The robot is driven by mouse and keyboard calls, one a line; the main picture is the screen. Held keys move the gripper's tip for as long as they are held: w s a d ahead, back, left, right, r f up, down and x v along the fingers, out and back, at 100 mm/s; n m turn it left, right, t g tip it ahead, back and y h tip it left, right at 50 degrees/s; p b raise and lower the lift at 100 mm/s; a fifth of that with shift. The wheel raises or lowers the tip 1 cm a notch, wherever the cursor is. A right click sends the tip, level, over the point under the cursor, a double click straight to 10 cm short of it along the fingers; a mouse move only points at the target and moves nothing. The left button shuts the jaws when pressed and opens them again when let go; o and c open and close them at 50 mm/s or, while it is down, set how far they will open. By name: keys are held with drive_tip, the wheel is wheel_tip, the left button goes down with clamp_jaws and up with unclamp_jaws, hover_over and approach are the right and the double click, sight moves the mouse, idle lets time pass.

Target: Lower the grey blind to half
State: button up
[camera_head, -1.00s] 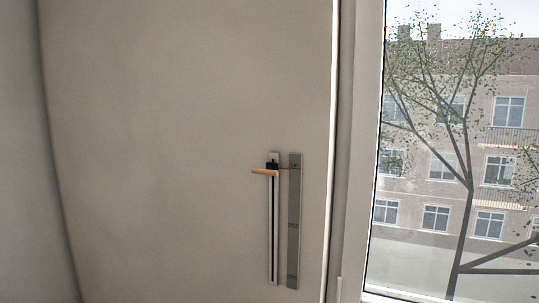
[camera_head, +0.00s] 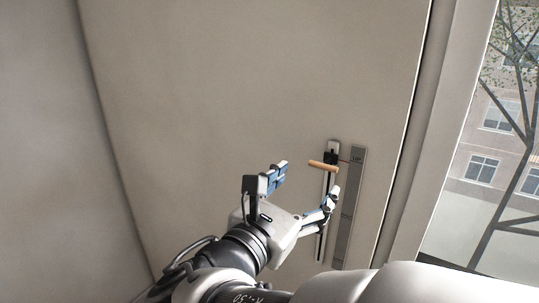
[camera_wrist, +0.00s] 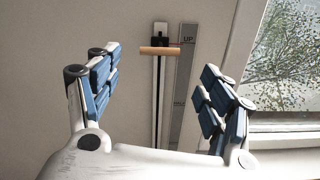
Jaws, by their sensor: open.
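A slider control with a wooden bar handle (camera_head: 323,166) is on the beige wall. The handle is near the top of its upright track (camera_wrist: 160,110), level with the "UP" mark on the grey scale plate (camera_head: 350,210). A second, partly legible mark shows lower on the plate in the wrist view. My gripper (camera_head: 307,183) is open and empty, just below and in front of the handle. In the wrist view, the handle (camera_wrist: 160,51) appears between the spread blue-padded fingers, beyond them and apart from both. The grey blind itself is not in view.
A window (camera_head: 510,150) with a tree and a building outside is at the right, past its pale frame (camera_head: 425,150). The wall (camera_head: 220,90) left of the control is bare.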

sight(322, 168)
drive_tip(key=x, duration=1.1)
drive_tip(key=shift+w+b, duration=0.1)
drive_tip(key=shift+b, duration=0.2)
drive_tip(key=shift+c, duration=0.4)
drive_tip(key=c, duration=1.6)
